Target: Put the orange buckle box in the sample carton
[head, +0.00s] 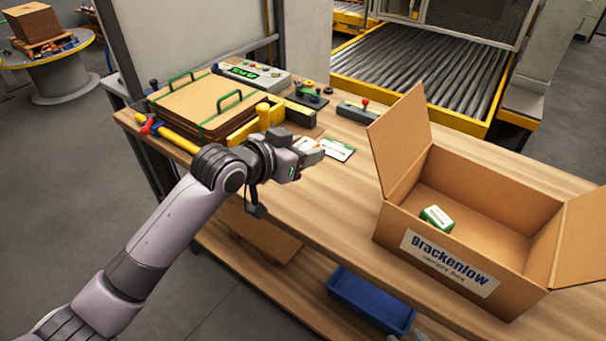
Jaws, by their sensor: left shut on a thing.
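The sample carton (478,225) stands open on the right of the bench, flaps spread, with a "Brackenlow" label on its front. A small green and white box (437,218) lies inside it. My left gripper (314,157) is over the middle of the bench, left of the carton and apart from it. It is shut on a small white and orange thing, which looks like the orange buckle box (304,143); the gripper hides most of it.
A white card with a green edge (337,149) lies just beyond the gripper. Cardboard sheets (193,100) in a yellow and green fixture, and a control box (254,74), fill the left of the bench. A blue bin (370,302) sits below. Bench between gripper and carton is clear.

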